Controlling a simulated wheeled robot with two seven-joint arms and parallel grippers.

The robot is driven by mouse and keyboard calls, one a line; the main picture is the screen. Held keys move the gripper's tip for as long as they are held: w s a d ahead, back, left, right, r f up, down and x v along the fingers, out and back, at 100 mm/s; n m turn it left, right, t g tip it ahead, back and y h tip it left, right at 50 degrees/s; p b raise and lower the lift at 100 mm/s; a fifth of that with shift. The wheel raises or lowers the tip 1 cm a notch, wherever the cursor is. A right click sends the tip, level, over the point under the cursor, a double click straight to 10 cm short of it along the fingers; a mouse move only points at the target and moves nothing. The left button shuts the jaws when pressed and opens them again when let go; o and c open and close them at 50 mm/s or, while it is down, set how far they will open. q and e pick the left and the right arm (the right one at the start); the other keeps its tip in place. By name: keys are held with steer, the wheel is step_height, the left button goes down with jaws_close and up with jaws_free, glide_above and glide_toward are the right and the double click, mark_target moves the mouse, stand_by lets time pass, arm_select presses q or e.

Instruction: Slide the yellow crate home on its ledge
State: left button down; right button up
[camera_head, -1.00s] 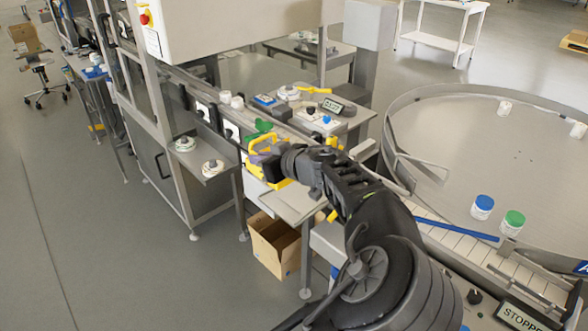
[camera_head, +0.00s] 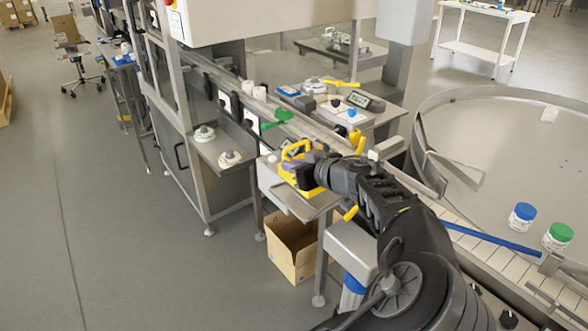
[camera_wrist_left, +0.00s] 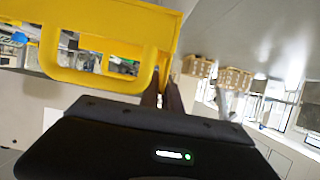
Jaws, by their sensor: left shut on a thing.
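The yellow crate (camera_head: 302,184) is at the small grey ledge (camera_head: 314,208) beside the machine line, its loop handle upward. I cannot tell whether it rests fully on the ledge. My left gripper (camera_head: 316,171) comes from the right and is shut on the crate's right side, hiding part of it. In the left wrist view the yellow crate (camera_wrist_left: 100,84) fills the upper left, and my left gripper's fingers (camera_wrist_left: 165,88) are against its edge. My right gripper is not in view.
A cardboard box (camera_head: 292,255) stands on the floor below the ledge. A green scoop-like thing (camera_head: 277,118) and a control panel (camera_head: 345,112) lie behind the crate. White discs (camera_head: 229,158) sit on a shelf at left. A large round table (camera_head: 515,150) stands at right.

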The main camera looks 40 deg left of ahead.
mark_target(285, 176)
arm_select(q)
steer(key=shift+f, duration=0.15)
steer(key=shift+f+b, duration=1.05)
steer(key=shift+f, duration=0.85)
steer(key=c, duration=1.5)
jaws_free()
steer(key=b+v, duration=0.1)
steer(key=v, duration=0.6)
steer(key=shift+s+d+r, duration=0.15)
steer(key=shift+d+r, duration=0.05)
steer(key=shift+d, duration=0.15)
